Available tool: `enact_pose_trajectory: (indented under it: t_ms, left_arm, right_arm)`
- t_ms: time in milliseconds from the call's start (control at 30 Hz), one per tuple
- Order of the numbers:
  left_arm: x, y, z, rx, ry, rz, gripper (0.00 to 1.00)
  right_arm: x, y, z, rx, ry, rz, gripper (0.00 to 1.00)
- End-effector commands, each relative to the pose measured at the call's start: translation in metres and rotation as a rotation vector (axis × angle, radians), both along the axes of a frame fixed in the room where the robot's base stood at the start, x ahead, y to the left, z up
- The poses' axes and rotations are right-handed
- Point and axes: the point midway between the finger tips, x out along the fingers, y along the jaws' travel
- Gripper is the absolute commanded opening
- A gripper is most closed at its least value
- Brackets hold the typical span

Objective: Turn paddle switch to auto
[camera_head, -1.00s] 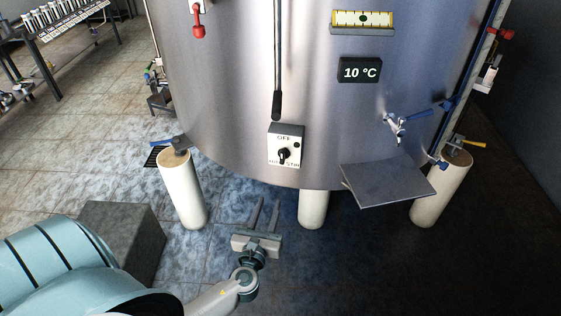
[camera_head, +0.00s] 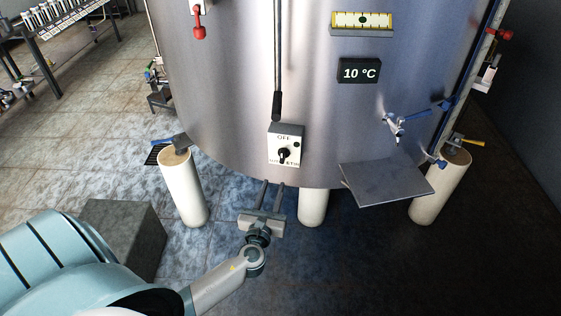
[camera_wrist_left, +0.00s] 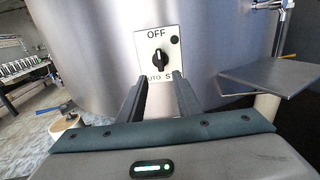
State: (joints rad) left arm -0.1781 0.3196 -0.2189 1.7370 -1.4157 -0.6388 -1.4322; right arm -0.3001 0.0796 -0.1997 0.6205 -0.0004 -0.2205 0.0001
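The paddle switch (camera_head: 284,154) is a black knob on a pale panel (camera_head: 292,136) fixed to the front of the steel tank. The panel reads OFF at the top, with a second line of lettering below the knob. The knob also shows in the left wrist view (camera_wrist_left: 159,61), standing roughly upright under OFF. My left gripper (camera_head: 272,186) is open and empty, just below the panel and apart from the knob. In the left wrist view its two fingers (camera_wrist_left: 159,88) point toward the panel's lower part and partly cover its lettering. My right gripper is not in view.
The tank (camera_head: 240,90) stands on pale legs (camera_head: 183,188). A long handle (camera_head: 277,100) hangs above the panel. A slanted grey plate (camera_head: 388,182) and a blue-handled valve (camera_head: 400,122) are to the right. A dark block (camera_head: 125,235) stands on the floor at left.

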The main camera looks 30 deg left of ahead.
Motion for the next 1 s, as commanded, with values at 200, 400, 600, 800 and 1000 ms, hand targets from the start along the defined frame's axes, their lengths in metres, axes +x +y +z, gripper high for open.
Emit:
enact_pose_trajectory:
  t_ms: [200, 400, 600, 800, 1000]
  left_arm:
    - [0.038, 0.015, 0.002, 0.001, 0.0, 0.001, 0.31]
    - [0.072, 0.028, 0.002, 0.001, -0.001, 0.001, 0.31]
    - [0.097, 0.038, 0.001, 0.001, 0.0, 0.001, 0.31]
    - [0.109, 0.043, 0.0, 0.001, 0.001, 0.0, 0.31]
    - [0.111, 0.044, 0.0, 0.0, 0.001, 0.0, 0.31]
  right_arm:
    - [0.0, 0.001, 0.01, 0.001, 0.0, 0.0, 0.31]
    - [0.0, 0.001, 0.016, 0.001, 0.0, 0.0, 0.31]
    - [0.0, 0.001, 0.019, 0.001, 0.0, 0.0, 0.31]
    - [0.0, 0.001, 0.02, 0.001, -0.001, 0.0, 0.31]
    - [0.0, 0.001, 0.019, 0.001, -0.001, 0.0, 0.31]
